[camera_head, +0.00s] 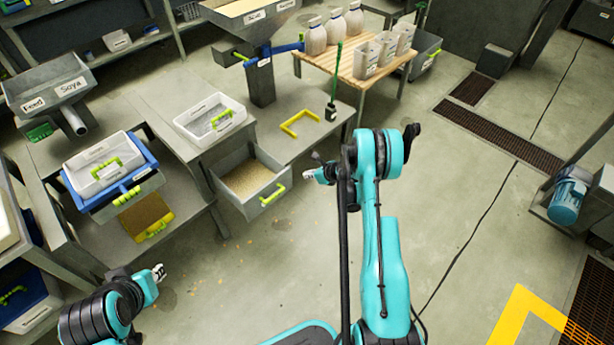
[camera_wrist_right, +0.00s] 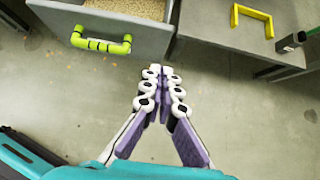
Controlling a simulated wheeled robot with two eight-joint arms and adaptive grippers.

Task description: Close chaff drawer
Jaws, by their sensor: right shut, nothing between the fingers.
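The chaff drawer (camera_head: 247,184) is a grey drawer pulled out below the grey bench, filled with tan grain-like material. Its yellow-green handle (camera_head: 272,195) is on the front face. In the right wrist view the handle (camera_wrist_right: 101,43) is at the upper left, on the drawer front (camera_wrist_right: 55,20). My right gripper (camera_head: 312,173) is shut and empty, to the right of the handle and apart from it. In the right wrist view its fingertips (camera_wrist_right: 163,73) meet below and right of the drawer. My left gripper (camera_head: 158,272) is at the lower left, away from the drawer; its finger gap is unclear.
A white tray (camera_head: 210,116) stands above the drawer. Bare floor (camera_head: 240,285) lies in front, with scattered tan bits.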

